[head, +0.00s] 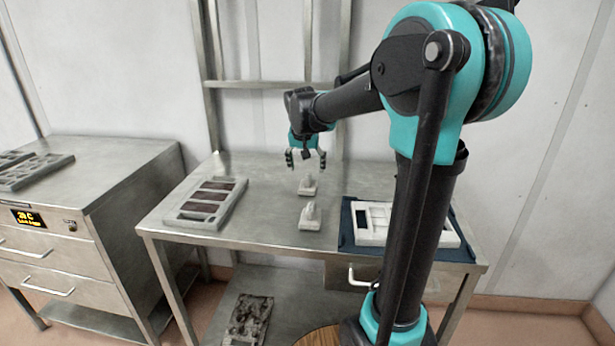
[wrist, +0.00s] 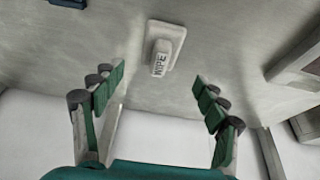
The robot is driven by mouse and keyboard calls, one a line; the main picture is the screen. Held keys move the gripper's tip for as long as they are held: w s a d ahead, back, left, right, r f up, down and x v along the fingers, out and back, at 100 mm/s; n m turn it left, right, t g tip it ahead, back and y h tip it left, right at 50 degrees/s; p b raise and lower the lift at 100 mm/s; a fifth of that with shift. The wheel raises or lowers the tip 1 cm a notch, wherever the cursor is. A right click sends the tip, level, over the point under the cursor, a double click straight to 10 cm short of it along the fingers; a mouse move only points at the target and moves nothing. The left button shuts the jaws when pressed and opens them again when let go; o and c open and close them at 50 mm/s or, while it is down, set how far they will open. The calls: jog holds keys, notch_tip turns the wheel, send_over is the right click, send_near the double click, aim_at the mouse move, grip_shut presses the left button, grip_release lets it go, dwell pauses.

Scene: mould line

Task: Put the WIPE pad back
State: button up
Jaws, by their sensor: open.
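The WIPE pad (wrist: 163,45) is a white block with a raised grip marked WIPE, flat on the steel bench in the wrist view. It appears to be the rear of two similar white pads in the head view (head: 308,188). My gripper (head: 306,161) is open and empty above the bench, just over and slightly behind that rear pad. In the wrist view its two fingers (wrist: 160,76) are spread, with the pad beyond the tips and apart from them. The second white pad (head: 310,216) lies closer to me; its label is not readable.
A grey mould tray (head: 240,195) with dark cavities lies on the bench's left. A dark blue mat (head: 347,235) bearing a white compartmented tray (head: 374,236) lies at right, partly hidden by my arm. A steel cabinet (head: 120,160) stands left. A wall is behind the bench.

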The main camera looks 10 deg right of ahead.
jog(key=shift+v, duration=2.3)
